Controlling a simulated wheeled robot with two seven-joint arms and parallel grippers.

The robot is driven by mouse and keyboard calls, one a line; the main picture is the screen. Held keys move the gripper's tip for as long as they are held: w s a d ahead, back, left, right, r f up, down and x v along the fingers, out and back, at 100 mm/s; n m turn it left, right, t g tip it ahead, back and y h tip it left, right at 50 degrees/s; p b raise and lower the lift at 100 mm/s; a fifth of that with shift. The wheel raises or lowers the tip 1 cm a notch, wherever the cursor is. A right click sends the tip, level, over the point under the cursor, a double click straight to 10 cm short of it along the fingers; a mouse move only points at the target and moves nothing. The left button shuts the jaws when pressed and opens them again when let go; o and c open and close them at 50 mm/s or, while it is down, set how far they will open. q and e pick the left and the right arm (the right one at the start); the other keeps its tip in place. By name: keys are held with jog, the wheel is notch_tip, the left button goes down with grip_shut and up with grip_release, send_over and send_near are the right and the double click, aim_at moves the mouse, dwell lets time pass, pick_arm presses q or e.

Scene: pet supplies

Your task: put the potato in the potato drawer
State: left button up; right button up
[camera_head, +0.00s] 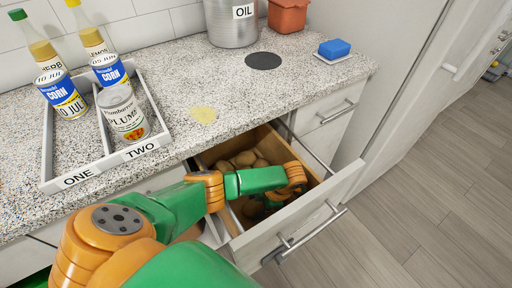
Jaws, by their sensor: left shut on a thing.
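The potato drawer (335,200) is pulled open below the counter, with several brown potatoes (243,160) lying inside at its back. My left arm reaches over the drawer's left side. My left gripper (258,207) is down inside the drawer, near its front panel, and is shut on a potato (250,211). The arm hides much of that potato and of the fingers. I cannot tell whether the held potato touches the drawer floor. My right gripper is not in view.
A divided tray (88,172) marked ONE and TWO holds cans on the counter, with bottles behind. An OIL canister (230,25), an orange pot (287,18), a blue sponge (335,48) and a yellow spill (204,114) are also there.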

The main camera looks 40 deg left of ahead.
pick_arm(q)
jog(key=shift+f, duration=0.1)
jog(key=o, duration=1.1)
jog(key=shift+f, duration=0.1)
jog(key=o, duration=0.4)
jog(key=shift+o, duration=0.2)
jog(key=shift+r, duration=0.4)
jog(key=v, duration=0.7)
jog(key=shift+d+r+p, duration=0.1)
jog(key=shift+p, duration=0.2)
